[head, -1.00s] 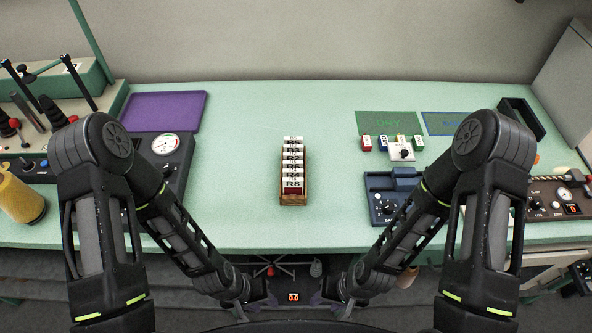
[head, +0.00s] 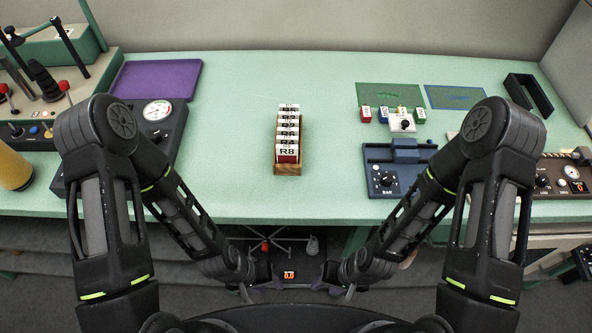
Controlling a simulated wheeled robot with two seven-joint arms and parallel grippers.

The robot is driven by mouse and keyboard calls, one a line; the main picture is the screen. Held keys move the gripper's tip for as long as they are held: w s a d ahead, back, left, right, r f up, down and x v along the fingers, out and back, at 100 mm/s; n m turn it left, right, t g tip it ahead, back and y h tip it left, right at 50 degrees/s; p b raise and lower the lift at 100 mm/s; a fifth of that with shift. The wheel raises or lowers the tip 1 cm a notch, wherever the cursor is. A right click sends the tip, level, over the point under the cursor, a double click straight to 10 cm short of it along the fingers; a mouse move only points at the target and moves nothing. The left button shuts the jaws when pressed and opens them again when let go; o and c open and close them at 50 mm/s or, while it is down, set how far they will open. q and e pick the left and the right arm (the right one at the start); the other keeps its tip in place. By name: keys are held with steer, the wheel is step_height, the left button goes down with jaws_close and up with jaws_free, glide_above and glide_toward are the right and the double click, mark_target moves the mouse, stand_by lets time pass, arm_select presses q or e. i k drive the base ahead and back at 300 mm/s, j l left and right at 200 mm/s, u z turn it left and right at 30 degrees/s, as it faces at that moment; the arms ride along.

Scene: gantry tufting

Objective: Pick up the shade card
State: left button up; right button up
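A small wooden rack (head: 289,169) stands upright near the middle of the green table. It holds a row of several white-topped cards; the front shade card (head: 287,153) reads R8 and has a dark red lower part. The labels of the cards behind it are too small to read surely. My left gripper (head: 268,284) and my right gripper (head: 328,284) are low in the picture, below the table's front edge and well apart from the rack. Both are small and dark here, and their finger openings are unclear.
A purple mat (head: 157,80) and a dial unit (head: 158,112) lie left of the rack. On the right are small coloured blocks (head: 366,115), a blue-grey device (head: 386,180), outlined green and blue mats and a black tray (head: 528,95). Table around the rack is clear.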

mark_target(286, 154)
steer(key=k+l, duration=0.15)
steer(key=l, duration=0.25)
steer(key=k+l, duration=0.1)
steer(key=l, duration=0.3)
steer(key=k+l, duration=0.15)
steer(key=l, duration=0.2)
steer(key=k+l, duration=0.1)
steer(key=l, duration=0.3)
steer(key=k+l, duration=0.15)
steer(key=l, duration=0.25)
